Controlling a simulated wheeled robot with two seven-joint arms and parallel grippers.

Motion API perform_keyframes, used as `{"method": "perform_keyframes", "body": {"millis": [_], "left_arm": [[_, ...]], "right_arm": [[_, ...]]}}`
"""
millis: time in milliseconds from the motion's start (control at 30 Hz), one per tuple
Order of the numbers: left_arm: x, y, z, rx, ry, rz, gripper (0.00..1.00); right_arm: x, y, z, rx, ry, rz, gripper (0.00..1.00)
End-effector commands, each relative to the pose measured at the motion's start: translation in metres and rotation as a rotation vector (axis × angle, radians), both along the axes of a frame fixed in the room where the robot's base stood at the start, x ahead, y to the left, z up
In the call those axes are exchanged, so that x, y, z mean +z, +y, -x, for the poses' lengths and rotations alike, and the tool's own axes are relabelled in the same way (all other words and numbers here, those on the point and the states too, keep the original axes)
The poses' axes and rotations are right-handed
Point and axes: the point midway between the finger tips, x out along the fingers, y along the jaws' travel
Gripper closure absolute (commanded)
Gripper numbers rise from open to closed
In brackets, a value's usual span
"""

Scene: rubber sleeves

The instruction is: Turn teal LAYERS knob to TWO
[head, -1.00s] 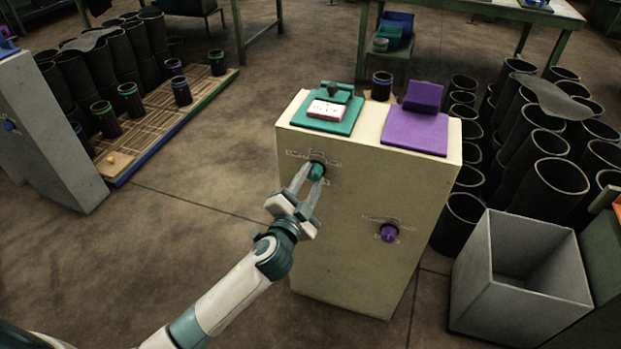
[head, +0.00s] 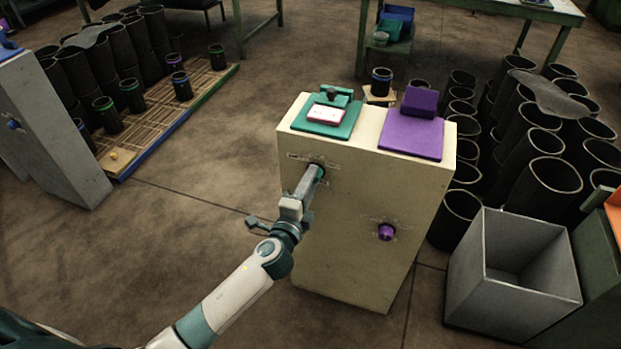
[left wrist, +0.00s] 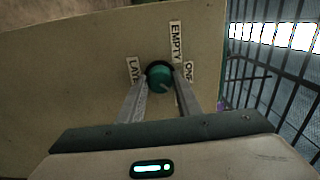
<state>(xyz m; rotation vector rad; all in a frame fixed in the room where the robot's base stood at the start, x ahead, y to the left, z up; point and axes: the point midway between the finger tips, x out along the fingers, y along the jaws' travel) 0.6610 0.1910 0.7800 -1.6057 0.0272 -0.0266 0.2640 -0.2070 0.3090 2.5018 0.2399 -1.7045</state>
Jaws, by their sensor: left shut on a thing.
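The teal LAYERS knob (head: 321,171) is on the upper front face of the cream cabinet (head: 345,225). My left gripper (head: 316,178) is shut on it, with one finger on either side; in the head view the fingers largely overlap and hide part of the knob. In the left wrist view the knob (left wrist: 160,77) sits between the fingertips. Labels around it there read EMPTY (left wrist: 176,42) and ONE (left wrist: 188,72), with a partly covered label starting LAYE (left wrist: 134,70). I see no TWO label; the knob's pointer is not clear. My right gripper is not in view.
A purple knob (head: 386,232) is lower right on the same face. A teal pad (head: 325,118) and a purple pad (head: 410,140) lie on top. A grey open bin (head: 512,265) and several black sleeves (head: 545,185) stand to the right.

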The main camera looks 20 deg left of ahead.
Motion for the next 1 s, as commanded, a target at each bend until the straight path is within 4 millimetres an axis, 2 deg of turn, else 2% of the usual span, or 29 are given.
{"method": "perform_keyframes", "body": {"millis": [567,600,667,1000], "left_arm": [[-0.0013,-0.0005,0.0003,-0.001,0.000,-0.052,0.91],[-0.0013,-0.0004,0.0003,-0.001,0.000,-0.052,0.62],[-0.0012,-0.0004,0.0002,-0.001,0.000,-0.052,0.50],[-0.0006,-0.0001,0.0009,0.000,-0.001,-0.050,0.50]], "right_arm": [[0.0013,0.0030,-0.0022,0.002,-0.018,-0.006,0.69],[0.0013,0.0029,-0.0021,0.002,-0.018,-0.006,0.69],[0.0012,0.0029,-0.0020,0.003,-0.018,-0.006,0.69],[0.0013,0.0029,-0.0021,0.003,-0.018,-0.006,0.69]]}}
